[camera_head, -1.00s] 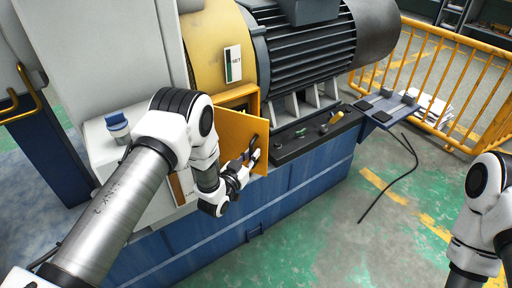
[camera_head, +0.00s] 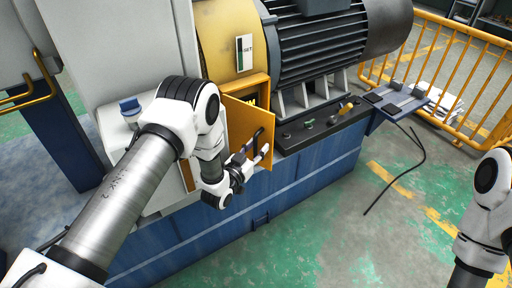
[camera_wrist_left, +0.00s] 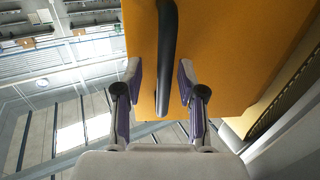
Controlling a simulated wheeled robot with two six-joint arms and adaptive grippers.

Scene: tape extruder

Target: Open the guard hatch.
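The guard hatch (camera_head: 238,120) is an orange-yellow panel on the front of the machine below the motor. It stands swung outward, with part of its dark opening showing behind its top edge. Its black bar handle (camera_wrist_left: 167,50) is on the face toward my left gripper. My left gripper (camera_head: 259,152) is at the handle with its fingers spread. In the left wrist view, the fingers (camera_wrist_left: 161,82) are on either side of the handle, with gaps between. My right arm shows at the right edge of the head view, but its gripper is out of frame.
The blue machine base (camera_head: 300,185) runs below the hatch. A black ledge (camera_head: 325,128) with small knobs lies right of it. A grey motor (camera_head: 325,45) is above. A yellow railing (camera_head: 450,70) and a black cable (camera_head: 405,172) are at right. The green floor in front is clear.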

